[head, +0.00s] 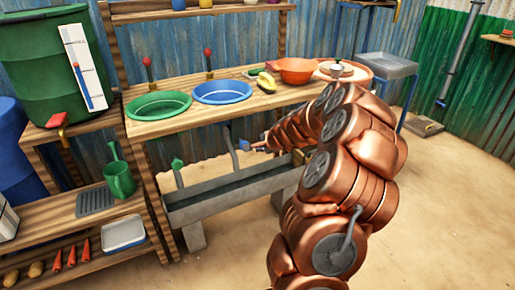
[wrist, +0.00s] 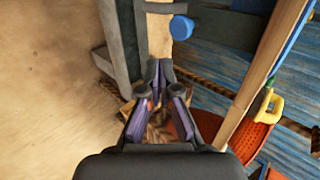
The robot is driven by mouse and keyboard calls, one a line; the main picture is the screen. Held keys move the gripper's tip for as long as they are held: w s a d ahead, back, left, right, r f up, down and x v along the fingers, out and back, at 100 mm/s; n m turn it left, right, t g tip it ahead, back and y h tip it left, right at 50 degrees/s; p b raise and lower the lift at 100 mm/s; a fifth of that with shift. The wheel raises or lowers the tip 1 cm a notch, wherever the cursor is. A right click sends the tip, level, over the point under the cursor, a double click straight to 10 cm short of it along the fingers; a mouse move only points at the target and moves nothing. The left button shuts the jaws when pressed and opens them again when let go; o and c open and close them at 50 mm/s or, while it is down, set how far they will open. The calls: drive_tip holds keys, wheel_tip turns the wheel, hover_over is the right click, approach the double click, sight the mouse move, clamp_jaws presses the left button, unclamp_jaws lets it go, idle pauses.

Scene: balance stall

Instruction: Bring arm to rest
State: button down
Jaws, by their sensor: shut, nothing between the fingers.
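My copper arm rises at the right of the head view and bends over the front of the wooden bench. My gripper (head: 262,146) is small there, low beneath the bench top and close to a blue knob (head: 244,145). In the wrist view my gripper (wrist: 159,72) has its dark fingers drawn together at the tips with nothing between them. The blue knob (wrist: 182,27) is just beyond the tips, a little to the right, and looks apart from them.
The wooden bench (head: 180,122) holds a green basin (head: 158,105), a blue basin (head: 222,92) and an orange bowl (head: 296,70). A grey trough (head: 225,193) stands below. A shelf with a green jug (head: 119,180) is left. The sandy floor at right is open.

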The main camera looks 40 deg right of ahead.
drive_tip(key=shift+s+r, duration=0.5)
drive_tip(key=a+r+n+g+y, duration=0.15)
drive_tip(key=a+n, duration=0.25)
drive_tip(key=a, duration=0.6)
drive_tip(key=a+r+n+y, duration=0.2)
drive_tip(key=a+n+y, duration=0.1)
drive_tip(key=a, duration=0.8)
drive_tip(key=s+a+n+g, duration=0.7)
drive_tip(key=s+a+n, duration=0.2)
drive_tip(key=s+a, duration=1)
drive_tip(key=s+d+n+g+h, duration=0.3)
drive_tip(key=s+n, duration=0.1)
drive_tip(key=s, duration=1.3)
wheel_tip(320, 180, up, 23)
drive_tip(key=s+p, duration=0.1)
drive_tip(key=p, duration=2)
drive_tip(key=shift+s+a, duration=0.2)
drive_tip(key=shift+s, duration=0.05)
